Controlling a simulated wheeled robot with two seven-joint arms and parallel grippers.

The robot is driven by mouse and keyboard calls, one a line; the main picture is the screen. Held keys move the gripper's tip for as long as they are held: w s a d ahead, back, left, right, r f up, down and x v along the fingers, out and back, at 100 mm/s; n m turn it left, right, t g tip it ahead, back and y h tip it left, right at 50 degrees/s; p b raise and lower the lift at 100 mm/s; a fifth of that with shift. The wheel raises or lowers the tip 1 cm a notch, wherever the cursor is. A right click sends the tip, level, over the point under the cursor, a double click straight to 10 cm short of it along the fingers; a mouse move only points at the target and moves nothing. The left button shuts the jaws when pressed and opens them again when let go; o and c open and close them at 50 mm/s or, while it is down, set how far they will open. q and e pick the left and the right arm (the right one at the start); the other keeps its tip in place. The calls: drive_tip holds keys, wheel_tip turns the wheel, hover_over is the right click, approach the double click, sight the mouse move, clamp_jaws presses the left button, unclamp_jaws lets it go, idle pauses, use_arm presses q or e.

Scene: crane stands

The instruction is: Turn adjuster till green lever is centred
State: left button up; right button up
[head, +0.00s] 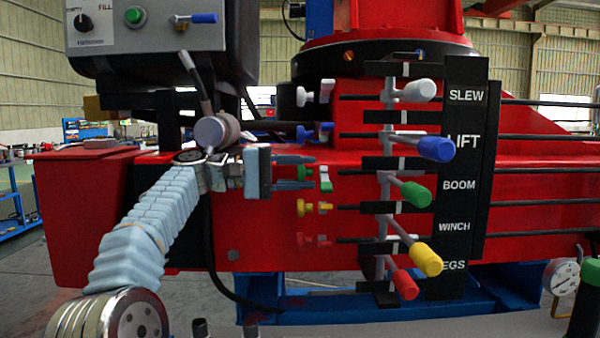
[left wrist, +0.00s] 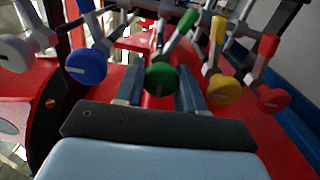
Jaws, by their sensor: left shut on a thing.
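The crane's valve bank has coloured levers and, left of them, matching coloured adjusters. The green lever (head: 415,193), beside the BOOM label, angles right and slightly down; it also shows in the left wrist view (left wrist: 183,27). Whether it is centred I cannot tell. My left gripper (head: 308,172) reaches in from the left and is shut on the green adjuster (left wrist: 163,80), whose round green face with a pale mark sits between the two fingers. In the head view the fingers hide most of this adjuster; a green part (head: 325,181) shows past the tips. My right gripper is not in view.
White (head: 300,96), blue (head: 302,134), yellow (head: 301,207) and red adjusters stand close above and below. The blue lever (head: 436,149) and yellow lever (head: 425,260) flank the green lever. A grey control box (head: 150,30) hangs above my left arm.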

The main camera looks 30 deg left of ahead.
use_arm(q)
drive_tip(key=shift+n, duration=0.6)
drive_tip(key=o, duration=0.9)
drive_tip(key=shift+o, duration=0.2)
drive_tip(key=shift+a, duration=0.1)
drive_tip(key=v, duration=0.7)
drive_tip(key=shift+a, duration=0.2)
drive_tip(key=shift+s, duration=0.1)
